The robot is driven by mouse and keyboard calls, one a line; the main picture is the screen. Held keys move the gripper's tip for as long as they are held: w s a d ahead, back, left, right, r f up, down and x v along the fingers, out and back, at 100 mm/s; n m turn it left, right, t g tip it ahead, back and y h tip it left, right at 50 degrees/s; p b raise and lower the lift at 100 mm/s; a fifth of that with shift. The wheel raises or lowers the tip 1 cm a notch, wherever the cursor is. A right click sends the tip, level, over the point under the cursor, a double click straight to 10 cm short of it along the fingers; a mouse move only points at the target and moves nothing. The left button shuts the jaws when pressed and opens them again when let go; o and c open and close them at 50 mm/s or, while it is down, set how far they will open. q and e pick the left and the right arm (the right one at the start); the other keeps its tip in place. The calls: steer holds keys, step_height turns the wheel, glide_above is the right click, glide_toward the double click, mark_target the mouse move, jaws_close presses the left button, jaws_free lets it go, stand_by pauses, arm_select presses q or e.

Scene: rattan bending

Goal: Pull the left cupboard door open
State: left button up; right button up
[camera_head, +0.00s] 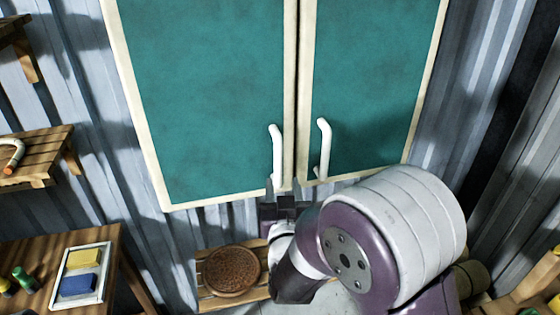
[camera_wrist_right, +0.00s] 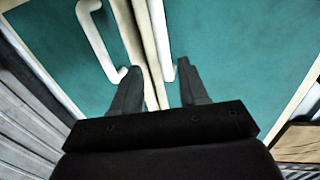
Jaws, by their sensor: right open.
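The cupboard has two closed green doors with cream frames. The left cupboard door (camera_head: 205,100) has a white bar handle (camera_head: 276,150) near its inner edge. My right gripper (camera_head: 279,193) is just below the cupboard's lower edge, at the lower end of that handle. In the right wrist view the fingers of my right gripper (camera_wrist_right: 158,66) are open. The left door's handle (camera_wrist_right: 158,30) shows between them, and I cannot tell whether they touch it. My left gripper is out of view.
The right door (camera_head: 370,80) has its own white handle (camera_head: 323,145), close beside my gripper. A round woven piece (camera_head: 232,271) lies on a low wooden stand below. A wooden table (camera_head: 40,245) stands at lower left, with shelves above it.

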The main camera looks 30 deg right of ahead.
mark_target(279, 165)
steer(key=x, duration=0.3)
steer(key=p+x, duration=0.1)
steer(key=x, duration=0.2)
steer(key=p+x, duration=0.1)
steer(key=x, duration=0.1)
steer(key=shift+w+a+f, duration=0.15)
steer(key=shift+w+f, duration=0.05)
steer(key=shift+w, duration=0.3)
steer(key=shift+w+d, duration=0.2)
steer(key=shift+w, duration=0.05)
steer(key=shift+s+r, duration=0.1)
steer(key=shift+s, duration=0.05)
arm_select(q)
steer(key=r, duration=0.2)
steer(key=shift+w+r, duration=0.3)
arm_select(e)
steer(key=shift+w, duration=0.2)
steer(key=c, duration=0.4)
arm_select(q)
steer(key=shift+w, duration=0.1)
arm_select(e)
jaws_close()
